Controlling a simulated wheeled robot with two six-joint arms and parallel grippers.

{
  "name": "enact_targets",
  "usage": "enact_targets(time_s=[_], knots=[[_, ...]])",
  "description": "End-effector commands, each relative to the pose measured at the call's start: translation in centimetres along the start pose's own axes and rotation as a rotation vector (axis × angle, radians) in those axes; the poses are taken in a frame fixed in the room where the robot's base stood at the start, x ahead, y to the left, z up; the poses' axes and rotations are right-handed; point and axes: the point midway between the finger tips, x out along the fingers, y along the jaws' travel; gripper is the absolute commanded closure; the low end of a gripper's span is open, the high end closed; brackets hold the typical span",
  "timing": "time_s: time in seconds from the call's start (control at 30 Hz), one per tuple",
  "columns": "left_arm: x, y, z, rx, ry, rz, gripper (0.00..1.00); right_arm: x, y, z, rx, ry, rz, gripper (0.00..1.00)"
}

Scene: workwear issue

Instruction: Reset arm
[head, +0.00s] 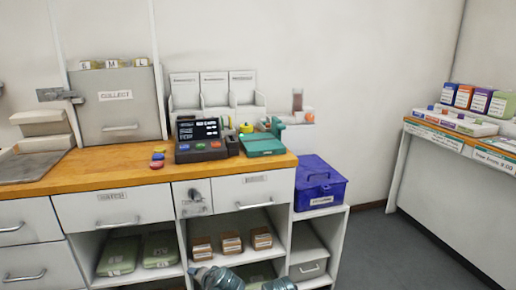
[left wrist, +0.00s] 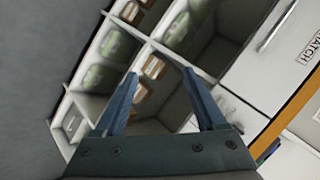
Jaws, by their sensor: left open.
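My left gripper (left wrist: 161,74) shows in the left wrist view with its two blue-grey fingers spread apart. Nothing is between the fingers. Beyond them are the open shelves (left wrist: 150,43) of the counter, seen tilted, with green packs (left wrist: 110,45) and brown boxes (left wrist: 153,67) inside. My right gripper is in neither view.
A wooden counter (head: 105,170) carries a dark terminal (head: 200,140), a green device (head: 263,143) and a grey COLLECT cabinet (head: 117,105). A blue box (head: 319,183) stands at its right end. Bare floor (head: 385,245) lies between it and the right-hand shelf unit (head: 450,190).

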Motion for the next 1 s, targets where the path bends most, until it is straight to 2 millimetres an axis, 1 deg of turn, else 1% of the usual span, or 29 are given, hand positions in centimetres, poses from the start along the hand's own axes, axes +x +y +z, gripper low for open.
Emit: enact_targets(time_s=[0.03,0.1,0.2,0.3,0.37,0.4,0.47,0.5,0.67,0.77,0.87,1.0], knots=[[-0.8,2.7,1.3,-0.028,-0.067,0.092,0.28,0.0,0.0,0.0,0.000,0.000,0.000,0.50],[-2.1,6.1,3.1,-0.057,-0.163,0.216,0.28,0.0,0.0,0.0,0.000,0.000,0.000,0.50],[-4.3,10.1,5.0,-0.072,-0.274,0.365,0.28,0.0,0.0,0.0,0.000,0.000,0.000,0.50],[-6.8,13.3,6.6,-0.067,-0.370,0.496,0.28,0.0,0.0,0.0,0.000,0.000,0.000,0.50],[-8.3,15.0,7.5,-0.058,-0.422,0.569,0.28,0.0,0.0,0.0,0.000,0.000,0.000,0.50],[-9.5,16.0,8.0,-0.049,-0.457,0.618,0.28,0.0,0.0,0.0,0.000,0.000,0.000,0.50],[-11.2,17.2,8.7,-0.034,-0.505,0.686,0.28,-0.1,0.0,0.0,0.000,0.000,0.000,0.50],[-12.1,15.6,7.9,-0.039,-0.498,0.673,0.28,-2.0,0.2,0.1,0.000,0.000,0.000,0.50],[-14.0,13.3,6.7,-0.041,-0.495,0.670,0.28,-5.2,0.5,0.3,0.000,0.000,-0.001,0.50],[-15.5,11.7,5.9,-0.041,-0.495,0.669,0.28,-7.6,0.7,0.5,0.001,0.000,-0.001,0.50],[-17.4,9.8,4.9,-0.042,-0.494,0.669,0.28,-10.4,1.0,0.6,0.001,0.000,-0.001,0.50],[-20.4,6.5,3.2,-0.043,-0.494,0.669,0.28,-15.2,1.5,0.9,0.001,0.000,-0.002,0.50]])
